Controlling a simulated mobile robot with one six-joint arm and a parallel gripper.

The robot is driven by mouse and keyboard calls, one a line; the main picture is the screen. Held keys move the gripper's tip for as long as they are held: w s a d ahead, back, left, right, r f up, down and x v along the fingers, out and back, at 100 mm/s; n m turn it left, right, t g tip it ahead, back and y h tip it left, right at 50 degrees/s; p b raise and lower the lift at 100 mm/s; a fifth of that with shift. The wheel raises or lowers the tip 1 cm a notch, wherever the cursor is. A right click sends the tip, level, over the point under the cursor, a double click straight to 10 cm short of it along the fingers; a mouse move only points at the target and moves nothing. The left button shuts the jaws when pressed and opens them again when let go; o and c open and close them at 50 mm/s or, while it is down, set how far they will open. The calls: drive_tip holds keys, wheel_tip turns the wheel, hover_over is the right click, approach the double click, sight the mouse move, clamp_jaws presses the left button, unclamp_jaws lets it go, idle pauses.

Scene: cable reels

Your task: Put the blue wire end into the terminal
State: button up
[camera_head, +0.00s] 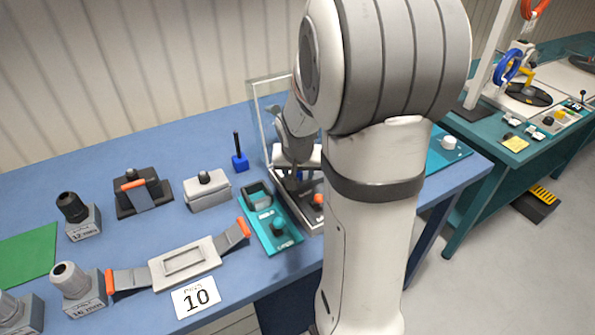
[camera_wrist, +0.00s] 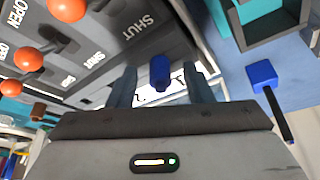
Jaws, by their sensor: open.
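My gripper (camera_wrist: 160,88) is open, its two fingers pointing away from the wrist camera. A short blue cylindrical piece (camera_wrist: 160,72), which looks like the blue wire end, shows between the fingers with gaps on both sides. The dark grey terminal block (camera_wrist: 105,65) fills the upper left of the wrist view. It has orange-knobbed levers (camera_wrist: 68,8) and OPEN and SHUT lettering. In the head view one orange knob (camera_head: 318,198) shows beside my gripper (camera_head: 291,184). My arm hides most of the terminal there, and I cannot make out the blue wire end.
A blue block with a black rod (camera_wrist: 262,75) is right of my gripper in the wrist view; it stands on the table in the head view (camera_head: 239,162). A teal tray (camera_head: 290,240), grey fixtures (camera_head: 209,197) and a clear panel (camera_head: 266,85) stand close by.

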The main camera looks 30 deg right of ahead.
drive_tip(key=v, duration=0.7)
drive_tip(key=shift+r, duration=0.35)
drive_tip(key=shift+s+a, duration=0.1)
